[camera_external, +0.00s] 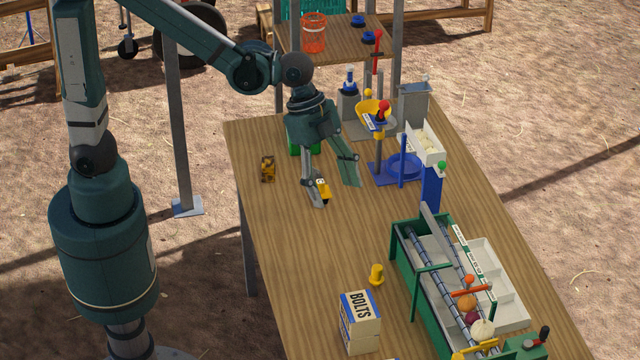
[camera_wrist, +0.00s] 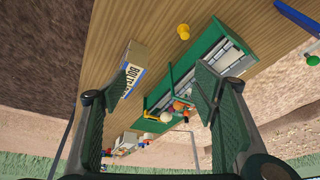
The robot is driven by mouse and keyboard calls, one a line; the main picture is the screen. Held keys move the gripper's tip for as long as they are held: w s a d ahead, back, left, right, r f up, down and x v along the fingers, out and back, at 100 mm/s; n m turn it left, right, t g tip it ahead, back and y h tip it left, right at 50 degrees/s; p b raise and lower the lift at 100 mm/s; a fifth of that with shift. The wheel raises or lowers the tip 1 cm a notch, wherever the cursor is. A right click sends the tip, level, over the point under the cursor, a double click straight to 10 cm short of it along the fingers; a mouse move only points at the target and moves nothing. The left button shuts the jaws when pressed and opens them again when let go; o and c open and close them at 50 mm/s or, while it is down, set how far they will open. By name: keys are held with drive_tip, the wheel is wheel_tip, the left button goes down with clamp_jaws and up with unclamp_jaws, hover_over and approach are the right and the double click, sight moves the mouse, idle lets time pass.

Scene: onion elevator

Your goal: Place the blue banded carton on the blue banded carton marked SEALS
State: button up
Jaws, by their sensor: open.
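A white carton with a blue band, marked BOLTS (camera_external: 358,307), stands near the front edge of the table in the external view. It also shows in the wrist view (camera_wrist: 134,66), partly behind one finger. A blue and white edge (camera_external: 381,358) shows at the bottom of the external view, mostly cut off; I cannot tell what it is. No SEALS marking is readable. My gripper (camera_external: 338,194) is open and points down over the table's far left part, well away from the BOLTS carton. Its fingers (camera_wrist: 162,76) hold nothing in the wrist view.
A yellow-black item (camera_external: 323,189) is by one fingertip. A yellow knob-like piece (camera_external: 376,274) stands behind the BOLTS carton. A green-framed conveyor (camera_external: 405,262) with onions is to its right. A blue stand (camera_external: 383,172) is right of my gripper. The table's left middle is clear.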

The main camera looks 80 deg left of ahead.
drive_tip(key=s+a+r+n+t+y, duration=0.2)
drive_tip(key=s+a+n, duration=0.4)
drive_tip(key=a, duration=0.7)
drive_tip(key=s+a+r+n+t+y, duration=0.1)
drive_tip(key=s+a+r+n, duration=0.4)
drive_tip(key=s+a, duration=0.5)
drive_tip(key=a+n+t, duration=0.1)
drive_tip(key=a, duration=0.3)
drive_tip(key=shift+s+t+y, duration=0.3)
drive_tip(key=shift+s+y, duration=0.05)
drive_tip(key=shift+y, duration=0.05)
